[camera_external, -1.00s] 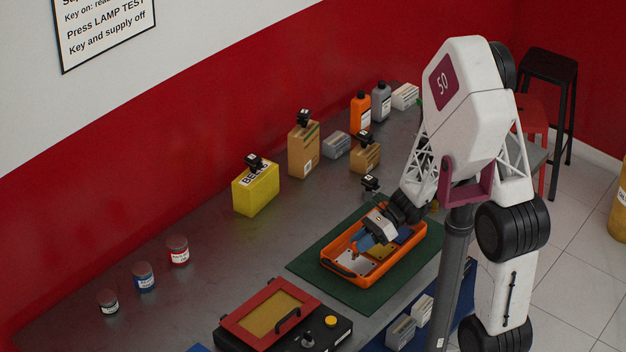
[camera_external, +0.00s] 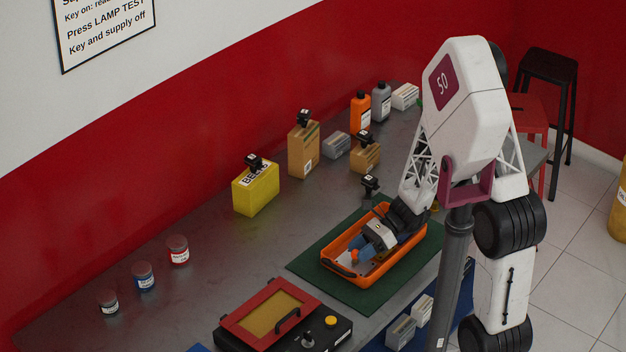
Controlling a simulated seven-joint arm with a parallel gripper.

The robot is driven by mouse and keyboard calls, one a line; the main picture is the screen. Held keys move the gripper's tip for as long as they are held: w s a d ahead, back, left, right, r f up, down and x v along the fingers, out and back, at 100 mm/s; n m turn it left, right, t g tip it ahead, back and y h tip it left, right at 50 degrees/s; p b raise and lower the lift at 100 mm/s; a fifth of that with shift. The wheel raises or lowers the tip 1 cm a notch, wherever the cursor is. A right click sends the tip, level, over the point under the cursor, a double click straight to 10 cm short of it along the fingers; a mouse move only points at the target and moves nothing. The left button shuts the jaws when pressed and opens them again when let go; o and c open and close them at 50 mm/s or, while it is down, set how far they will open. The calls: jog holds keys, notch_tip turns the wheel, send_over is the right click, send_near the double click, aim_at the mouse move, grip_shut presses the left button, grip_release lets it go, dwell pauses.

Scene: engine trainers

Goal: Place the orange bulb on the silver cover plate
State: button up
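An orange tray (camera_external: 387,270) lies on a green mat (camera_external: 330,289) on the bench. My gripper (camera_external: 357,252) reaches down into the tray, with blue fingers. A small orange piece, which looks like the orange bulb (camera_external: 354,257), is at the fingertips and appears held between them. The silver cover plate (camera_external: 343,263) lies in the near left part of the tray, partly covered by the gripper and bulb. I cannot tell whether the bulb touches the plate. My wrist hides much of the tray's far right part.
A red-lidded box with a black control panel (camera_external: 328,331) stands in front of the mat. A yellow box (camera_external: 256,190), cartons (camera_external: 304,149) and bottles (camera_external: 361,112) stand behind. Several small jars (camera_external: 178,250) stand at left. The bench between them is clear.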

jog(key=shift+r, duration=0.15)
jog(key=shift+v, duration=6.05)
jog(key=shift+s+r, duration=0.1)
jog(key=shift+r, duration=0.05)
jog(key=s+d+r+n+t+h, duration=0.4)
jog(key=s+d+r+n+h, duration=0.2)
jog(key=r, duration=0.5)
jog(key=s+d+r+n+t+h, duration=0.4)
jog(key=s+d+r+n+h, duration=0.2)
jog(key=s+d+r+n, duration=0.3)
jog(key=s+d+r, duration=0.2)
jog(key=d, duration=0.2)
jog(key=shift+d+r+t, duration=0.25)
jog(key=shift+r+t, duration=0.15)
